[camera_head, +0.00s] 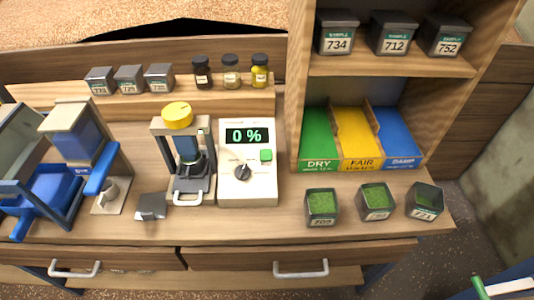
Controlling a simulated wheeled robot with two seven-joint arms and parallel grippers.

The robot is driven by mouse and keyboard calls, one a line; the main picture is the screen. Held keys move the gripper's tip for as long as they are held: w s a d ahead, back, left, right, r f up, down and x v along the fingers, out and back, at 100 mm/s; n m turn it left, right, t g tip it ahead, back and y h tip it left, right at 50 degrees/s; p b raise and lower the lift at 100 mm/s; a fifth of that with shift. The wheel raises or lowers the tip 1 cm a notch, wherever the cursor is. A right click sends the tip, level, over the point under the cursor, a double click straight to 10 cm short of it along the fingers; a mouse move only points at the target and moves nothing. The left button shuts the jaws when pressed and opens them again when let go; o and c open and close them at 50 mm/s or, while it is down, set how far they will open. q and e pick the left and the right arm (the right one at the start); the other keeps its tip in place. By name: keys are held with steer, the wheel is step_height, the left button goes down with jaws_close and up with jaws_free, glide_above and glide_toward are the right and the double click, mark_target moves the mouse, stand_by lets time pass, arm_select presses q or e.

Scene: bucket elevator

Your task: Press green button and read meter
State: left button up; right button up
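The meter (249,184) is a cream box standing upright on the bench, just left of the shelf unit. Its dark display (247,135) reads "0 %" in green digits. A black dial knob (243,172) is to the lower left of the button. Nothing covers the meter's face. I see neither my left nor my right gripper in this view.
A press with a yellow knob (177,114) stands close left of the meter. A small grey scoop or tray (151,206) lies in front. Three sample boxes with green contents, one box (322,207) nearest the meter, sit to the right.

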arm_select(q)
jaws_close()
stand_by(1.1)
